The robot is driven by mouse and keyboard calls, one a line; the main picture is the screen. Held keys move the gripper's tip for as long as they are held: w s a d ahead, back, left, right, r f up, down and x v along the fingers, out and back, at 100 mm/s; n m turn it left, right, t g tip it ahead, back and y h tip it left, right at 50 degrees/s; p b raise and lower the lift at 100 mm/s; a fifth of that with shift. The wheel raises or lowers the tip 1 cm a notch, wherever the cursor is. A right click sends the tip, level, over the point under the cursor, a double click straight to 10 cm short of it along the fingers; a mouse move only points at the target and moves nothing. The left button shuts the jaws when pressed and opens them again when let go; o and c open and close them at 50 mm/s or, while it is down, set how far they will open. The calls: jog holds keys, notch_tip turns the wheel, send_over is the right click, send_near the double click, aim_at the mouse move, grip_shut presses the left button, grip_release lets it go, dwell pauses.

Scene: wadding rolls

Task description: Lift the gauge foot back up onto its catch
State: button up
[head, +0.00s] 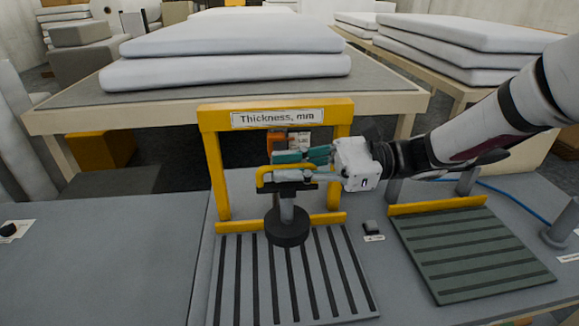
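The gauge foot (288,229) is a dark round disc on a short grey stem, in front of the yellow gauge frame (211,165) labelled "Thickness, mm". A yellow handle (263,177) sits at the top of the stem. My gripper (300,162) reaches in from the right at the handle, its teal-tipped fingers around the handle's height. I cannot tell whether they are closed on it. An orange part (277,142), perhaps the catch, shows behind the fingers, partly hidden. The disc is over the back of the slatted plate (290,290); contact is unclear.
A second slatted plate (470,255) with a yellow bar lies at the right, with a blue cable (515,195) behind it. White wadding slabs (230,55) lie on a table behind. The left bench top is mostly clear.

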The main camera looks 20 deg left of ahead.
jog(key=shift+w+r, duration=0.15)
jog(key=shift+r, duration=0.15)
jog(key=shift+w+d, duration=0.1)
jog(key=v, duration=1.1)
jog(key=shift+d, duration=0.3)
